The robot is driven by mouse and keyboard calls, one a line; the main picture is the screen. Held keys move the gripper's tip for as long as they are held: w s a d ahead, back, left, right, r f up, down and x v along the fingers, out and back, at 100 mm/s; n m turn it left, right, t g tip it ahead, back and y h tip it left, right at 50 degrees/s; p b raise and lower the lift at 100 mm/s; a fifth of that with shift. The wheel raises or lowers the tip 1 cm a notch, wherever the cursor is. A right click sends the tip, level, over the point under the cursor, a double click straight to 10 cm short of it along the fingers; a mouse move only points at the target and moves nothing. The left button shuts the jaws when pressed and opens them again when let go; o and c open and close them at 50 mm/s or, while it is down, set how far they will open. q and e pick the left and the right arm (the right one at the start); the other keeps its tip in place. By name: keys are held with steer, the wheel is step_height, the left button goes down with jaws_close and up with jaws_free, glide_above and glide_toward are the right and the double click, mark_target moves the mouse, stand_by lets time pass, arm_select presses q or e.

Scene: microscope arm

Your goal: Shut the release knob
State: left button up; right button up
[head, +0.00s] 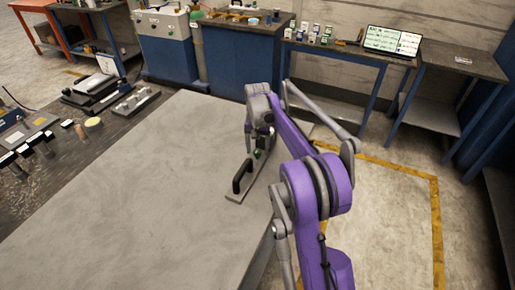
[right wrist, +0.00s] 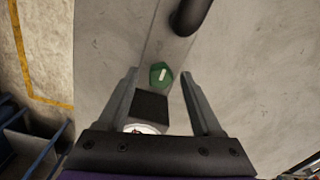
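The release knob (right wrist: 161,76) is green with a white mark and sits on a grey base plate (right wrist: 163,48) in the right wrist view. It appears small and partly covered beneath my gripper in the head view (head: 257,154). A black handle (head: 242,176) stands on the same plate (head: 236,197). My right gripper (right wrist: 159,74) is open above the plate, its two fingers on either side of the knob in the picture, with gaps at both sides. I cannot tell its exact height above the knob. My left gripper is out of view.
A black block (right wrist: 151,105) and a round white-faced part (right wrist: 146,128) lie between my fingers, nearer the palm. The grey table (head: 130,185) is clear left of the plate. Tools and fixtures lie on the dark bench (head: 70,170) at the left.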

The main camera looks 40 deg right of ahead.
mark_target(258, 150)
steer(key=shift+r, duration=0.1)
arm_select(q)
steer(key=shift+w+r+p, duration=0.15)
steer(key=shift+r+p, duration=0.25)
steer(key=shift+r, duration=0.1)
arm_select(e)
step_height(258, 150, up, 11)
steer(key=shift+f, duration=0.2)
